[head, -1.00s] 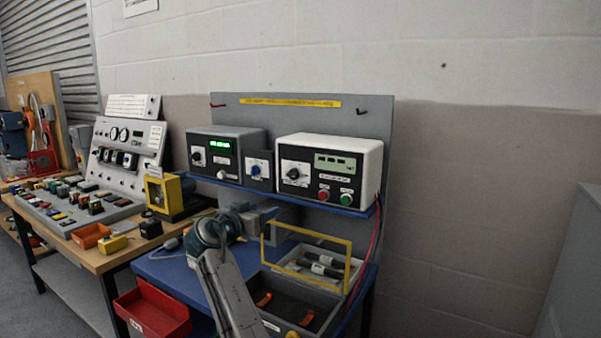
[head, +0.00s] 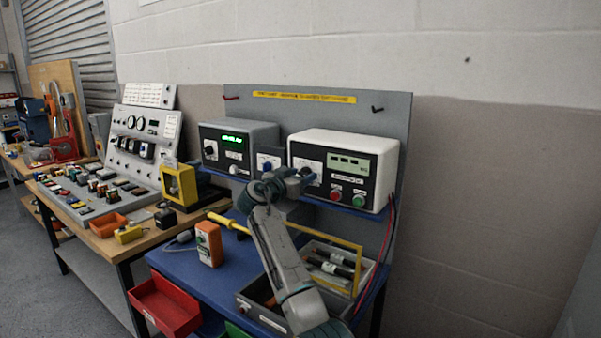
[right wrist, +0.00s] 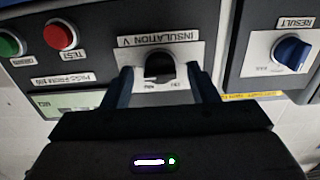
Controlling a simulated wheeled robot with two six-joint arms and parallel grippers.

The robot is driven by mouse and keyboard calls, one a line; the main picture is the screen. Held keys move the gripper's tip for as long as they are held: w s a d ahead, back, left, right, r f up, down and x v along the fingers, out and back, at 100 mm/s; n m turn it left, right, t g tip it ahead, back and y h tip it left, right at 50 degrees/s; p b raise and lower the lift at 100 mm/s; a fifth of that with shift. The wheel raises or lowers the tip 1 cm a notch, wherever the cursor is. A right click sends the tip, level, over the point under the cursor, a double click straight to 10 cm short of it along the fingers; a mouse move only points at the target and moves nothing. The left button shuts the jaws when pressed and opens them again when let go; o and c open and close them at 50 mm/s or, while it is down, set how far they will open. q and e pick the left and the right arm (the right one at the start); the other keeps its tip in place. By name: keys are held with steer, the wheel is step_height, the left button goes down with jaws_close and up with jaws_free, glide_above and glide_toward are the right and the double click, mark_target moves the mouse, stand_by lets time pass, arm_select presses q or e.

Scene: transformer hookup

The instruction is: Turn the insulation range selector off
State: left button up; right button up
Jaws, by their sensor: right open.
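The insulation range selector (right wrist: 160,66) is a black knob on a white plate labelled "INSULATION V", seen upside down in the right wrist view. It is on the front of the white tester (head: 385,160) on the blue shelf. In the head view the selector is largely hidden by my right gripper (head: 303,178). In the right wrist view the two dark fingers of my right gripper (right wrist: 159,74) are open, one on each side of the knob. I cannot tell whether they touch it. My left gripper is out of view.
A blue "RESULT" knob (right wrist: 291,52) is beside the selector. Red (right wrist: 60,34) and green (right wrist: 10,43) buttons are on the tester's other side. Below are an orange box (head: 209,243), a yellow frame (head: 345,241) and a tray with dark probes (head: 335,262).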

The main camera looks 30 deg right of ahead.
steer(key=shift+w+d+f, duration=0.1)
steer(key=shift+d, duration=0.1)
steer(key=shift+c, duration=0.3)
steer(key=c, duration=0.9)
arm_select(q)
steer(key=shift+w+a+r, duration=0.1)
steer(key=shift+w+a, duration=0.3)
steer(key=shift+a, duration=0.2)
